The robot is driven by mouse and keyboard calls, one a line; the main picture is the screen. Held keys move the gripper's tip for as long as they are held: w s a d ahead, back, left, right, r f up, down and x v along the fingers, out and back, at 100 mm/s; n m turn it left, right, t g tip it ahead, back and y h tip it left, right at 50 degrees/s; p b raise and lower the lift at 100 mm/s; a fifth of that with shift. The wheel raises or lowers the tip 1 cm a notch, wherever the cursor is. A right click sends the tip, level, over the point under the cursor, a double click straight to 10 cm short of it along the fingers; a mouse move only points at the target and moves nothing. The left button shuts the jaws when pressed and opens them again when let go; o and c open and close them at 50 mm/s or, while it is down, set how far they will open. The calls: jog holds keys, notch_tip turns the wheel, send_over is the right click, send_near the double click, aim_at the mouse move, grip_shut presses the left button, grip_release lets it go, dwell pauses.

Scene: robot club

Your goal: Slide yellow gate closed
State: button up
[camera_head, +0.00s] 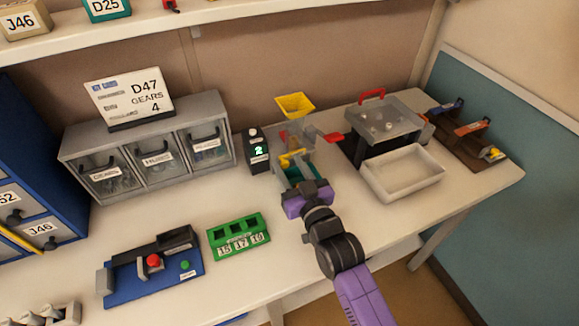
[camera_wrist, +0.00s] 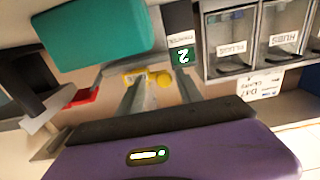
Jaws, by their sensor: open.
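The yellow gate (camera_head: 291,159) is a small yellow bar with a round knob, on the grey dispenser under the yellow hopper (camera_head: 295,104). In the wrist view the yellow gate (camera_wrist: 140,77) and its knob (camera_wrist: 164,79) show just beyond the fingertips. My gripper (camera_head: 297,174) reaches over the teal part of the dispenser, with its purple body in front. In the wrist view my gripper (camera_wrist: 160,90) is open, its grey fingers apart and pointing at the gate. I cannot tell whether they touch it. My gripper hides part of the dispenser in the head view.
A black counter box (camera_head: 258,150) reading 2 stands left of the dispenser. A red handle (camera_head: 332,137) sticks out right of it. A white tray (camera_head: 402,173) stands to the right. A green block (camera_head: 238,238) lies at front left. Labelled drawers (camera_head: 157,158) stand behind.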

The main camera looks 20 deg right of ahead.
jog(key=s+b, duration=0.1)
jog(key=s, duration=0.6)
jog(key=shift+s, duration=0.4)
